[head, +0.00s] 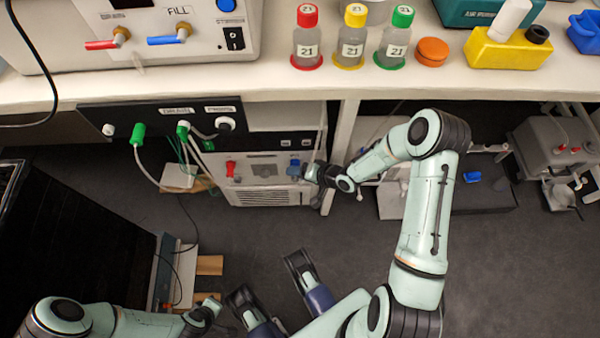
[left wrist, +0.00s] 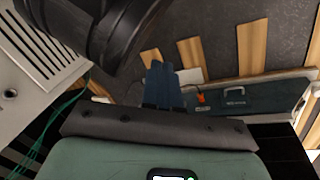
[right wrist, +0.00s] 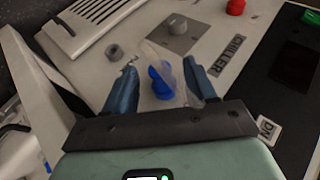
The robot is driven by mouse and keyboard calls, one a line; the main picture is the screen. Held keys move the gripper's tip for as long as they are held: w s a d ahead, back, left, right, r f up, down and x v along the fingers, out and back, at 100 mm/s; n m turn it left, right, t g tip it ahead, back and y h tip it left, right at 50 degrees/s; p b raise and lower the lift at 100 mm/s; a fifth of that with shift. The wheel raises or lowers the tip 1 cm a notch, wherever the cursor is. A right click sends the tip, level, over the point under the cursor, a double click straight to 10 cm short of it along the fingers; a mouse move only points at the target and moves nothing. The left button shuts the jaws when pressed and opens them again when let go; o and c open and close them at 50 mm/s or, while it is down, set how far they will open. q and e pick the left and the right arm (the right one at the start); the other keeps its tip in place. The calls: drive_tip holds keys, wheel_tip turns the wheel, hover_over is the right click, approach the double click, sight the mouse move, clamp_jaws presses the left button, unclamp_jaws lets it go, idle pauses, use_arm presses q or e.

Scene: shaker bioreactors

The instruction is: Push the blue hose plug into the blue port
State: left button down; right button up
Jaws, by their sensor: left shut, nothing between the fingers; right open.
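The blue hose plug (right wrist: 162,82) shows in the right wrist view between the spread fingers of my right gripper (right wrist: 159,66), with clear film-like hose around it. Its seat on the white chiller panel is hidden, so I cannot tell how it sits relative to the blue port. In the head view a blue piece (head: 294,166) shows at the chiller's right side, by my right gripper (head: 311,172). My right gripper is open. My left gripper (left wrist: 161,84) is shut and empty, over the floor away from the panel.
The chiller (head: 268,194) stands under the bench, with a red fitting (right wrist: 235,6), a grey knob (right wrist: 178,25) and a grey round fitting (right wrist: 112,52) on its panel. A bench leg (head: 343,135) stands close to my right arm. Wood strips (left wrist: 253,45) lie on the floor.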

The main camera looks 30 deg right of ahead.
use_arm(q)
drive_tip(key=w+r+t+p, duration=0.1)
drive_tip(key=w+r+p, duration=0.1)
drive_tip(key=w+r, duration=0.1)
drive_tip(key=s+d+r+g+h+p, duration=0.1)
drive_tip(key=s+d+r+g+p, duration=0.1)
drive_tip(key=s, duration=0.4)
wheel_tip(320, 180, up, 3)
drive_tip(key=shift+s+d+f+m+p, duration=0.2)
drive_tip(key=shift+d+m+p, duration=0.2)
drive_tip(key=shift+d+p, duration=0.55)
use_arm(e)
drive_tip(key=v, duration=1.3)
drive_tip(key=shift+s+d+r, duration=0.1)
drive_tip(key=shift+s, duration=0.05)
